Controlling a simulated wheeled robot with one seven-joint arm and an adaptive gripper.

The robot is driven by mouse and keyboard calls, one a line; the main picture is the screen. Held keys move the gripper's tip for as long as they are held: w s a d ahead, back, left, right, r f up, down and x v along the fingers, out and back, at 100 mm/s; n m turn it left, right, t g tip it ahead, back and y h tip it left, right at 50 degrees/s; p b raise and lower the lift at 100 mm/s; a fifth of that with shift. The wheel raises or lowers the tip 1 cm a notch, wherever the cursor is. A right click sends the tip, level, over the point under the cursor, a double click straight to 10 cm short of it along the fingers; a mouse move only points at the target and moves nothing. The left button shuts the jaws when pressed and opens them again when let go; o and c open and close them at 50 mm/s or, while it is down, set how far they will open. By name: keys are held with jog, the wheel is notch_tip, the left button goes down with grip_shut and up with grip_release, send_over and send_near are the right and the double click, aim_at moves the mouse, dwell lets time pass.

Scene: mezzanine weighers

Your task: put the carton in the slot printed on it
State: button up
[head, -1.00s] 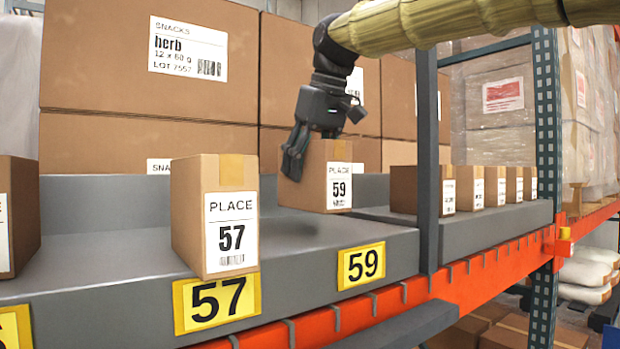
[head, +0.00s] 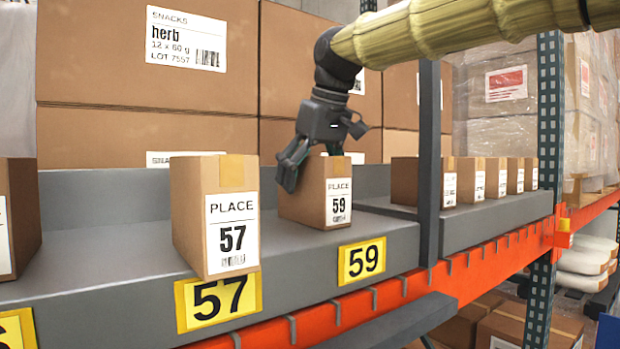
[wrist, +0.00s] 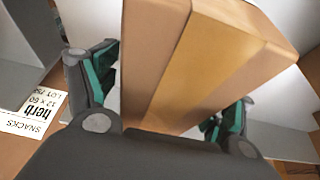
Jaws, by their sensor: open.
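The carton (head: 330,198) is a small brown box with a white label reading PLACE 59. It stands upright on the grey shelf, behind the yellow 59 plate (head: 361,261). My gripper (head: 306,172) is at the carton's top from above and behind, with one dark finger beside its left face. In the wrist view the carton (wrist: 200,65) lies between the two spread fingers, with gaps beside them. The far finger is mostly hidden by the carton in the head view.
A carton marked PLACE 57 (head: 216,218) stands left, above the yellow 57 plate (head: 218,301). Several small cartons (head: 478,180) stand right, past a dark upright post (head: 428,160). Large SNACKS boxes (head: 145,60) fill the back. Bare grey shelf lies between the two front cartons.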

jog(key=shift+a, duration=0.1)
jog(key=shift+s+r+b, duration=0.15)
jog(key=shift+r+b, duration=0.2)
jog(key=shift+r, duration=0.25)
jog(key=b+v, duration=0.2)
jog(key=v, duration=0.8)
jog(key=shift+s+d+r+b, duration=0.2)
jog(key=shift+d+r+b, duration=0.05)
jog(key=shift+r+b, duration=0.1)
